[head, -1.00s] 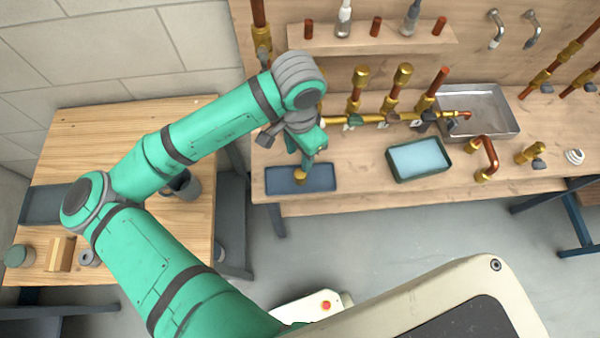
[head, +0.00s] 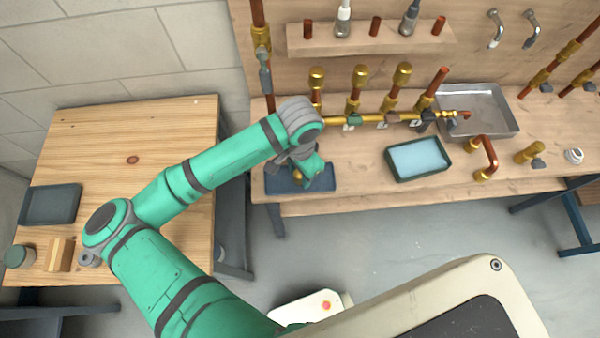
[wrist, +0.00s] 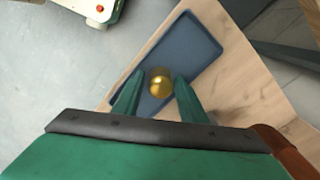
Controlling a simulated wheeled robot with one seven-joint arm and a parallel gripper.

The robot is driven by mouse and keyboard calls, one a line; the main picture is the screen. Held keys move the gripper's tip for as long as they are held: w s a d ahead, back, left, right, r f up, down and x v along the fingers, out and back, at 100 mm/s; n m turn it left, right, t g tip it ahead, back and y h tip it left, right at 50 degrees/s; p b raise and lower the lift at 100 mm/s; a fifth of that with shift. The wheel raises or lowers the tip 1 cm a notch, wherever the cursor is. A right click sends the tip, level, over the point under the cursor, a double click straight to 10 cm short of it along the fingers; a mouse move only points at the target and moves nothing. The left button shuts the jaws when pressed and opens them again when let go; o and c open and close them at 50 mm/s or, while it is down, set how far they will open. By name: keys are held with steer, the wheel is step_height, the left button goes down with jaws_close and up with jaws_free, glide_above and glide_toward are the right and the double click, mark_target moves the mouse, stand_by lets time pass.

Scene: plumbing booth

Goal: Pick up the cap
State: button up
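The cap (wrist: 160,85) is a round brass piece in the blue-grey tray (wrist: 195,50). In the head view the tray (head: 325,183) lies at the left end of the workbench, and the cap (head: 297,175) is mostly hidden by my gripper. My gripper (head: 308,178) is low over the tray. In the wrist view my gripper (wrist: 158,76) is open, its two green fingers apart. The cap shows between the fingertips, with a gap on each side. I cannot tell whether the tips reach down to its height.
A brass pipe manifold with upright capped stubs (head: 360,75) stands behind the tray. A green tray with a light blue inside (head: 420,158) and a metal basin (head: 480,112) are to the right. A wooden table (head: 130,140) is at left.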

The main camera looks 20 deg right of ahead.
steer(key=c, duration=0.8)
steer(key=shift+r, duration=0.4)
step_height(320, 180, up, 2)
steer(key=shift+r, duration=0.15)
steer(key=s+d+r, duration=0.4)
steer(key=s+r, duration=0.1)
steer(key=r, duration=0.2)
steer(key=s+d+r, duration=0.4)
steer(key=s+r, duration=0.1)
steer(key=r, duration=0.2)
steer(key=shift+s+d+r, duration=0.2)
steer(key=shift+s+d, duration=0.15)
steer(key=shift+s, duration=0.05)
